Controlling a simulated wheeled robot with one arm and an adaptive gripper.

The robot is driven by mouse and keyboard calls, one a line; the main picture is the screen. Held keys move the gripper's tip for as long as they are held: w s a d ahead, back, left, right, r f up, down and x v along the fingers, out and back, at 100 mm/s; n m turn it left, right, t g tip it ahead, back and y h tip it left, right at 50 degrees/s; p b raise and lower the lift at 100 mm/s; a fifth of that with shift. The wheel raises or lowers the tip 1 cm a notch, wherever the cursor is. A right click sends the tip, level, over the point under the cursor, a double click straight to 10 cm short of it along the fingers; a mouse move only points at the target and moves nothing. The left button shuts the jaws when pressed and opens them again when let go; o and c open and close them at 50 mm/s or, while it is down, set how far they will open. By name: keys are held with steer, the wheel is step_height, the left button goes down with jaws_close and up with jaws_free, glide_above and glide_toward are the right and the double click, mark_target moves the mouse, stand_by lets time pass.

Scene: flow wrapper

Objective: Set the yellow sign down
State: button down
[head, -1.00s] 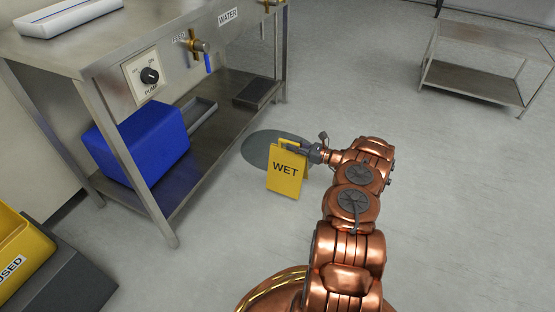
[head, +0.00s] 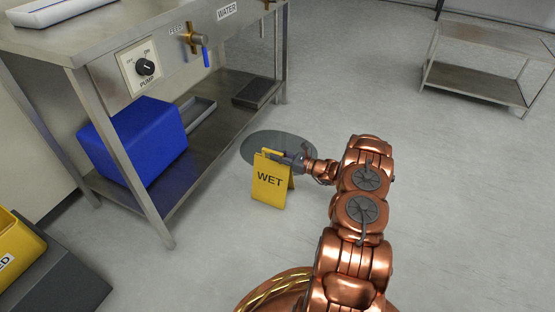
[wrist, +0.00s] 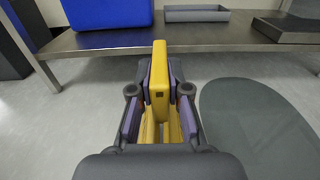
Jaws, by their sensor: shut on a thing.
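The yellow sign (head: 269,180), a folding A-shaped board marked WET, is upright beside the front edge of a dark round patch on the floor. My gripper (head: 290,158) is shut on the sign's top. In the wrist view the yellow sign (wrist: 159,82) stands between the two fingers of my gripper (wrist: 159,95). Whether the sign's feet touch the floor I cannot tell. The dark patch (head: 268,143) looks like a wet area; it also shows in the wrist view (wrist: 255,125), to the right of the sign.
A steel bench (head: 160,215) with a pump knob and taps stands at the left, a blue box (head: 140,140) on its lower shelf. A yellow bin (head: 15,255) is at the lower left. A low steel table (head: 480,80) stands at the far right. Floor between is clear.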

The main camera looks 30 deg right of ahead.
stand_by(0.3)
steer(key=c, duration=1.6)
jaws_free()
steer(key=shift+f, duration=0.15)
steer(key=o, duration=0.5)
steer(key=shift+c, duration=0.2)
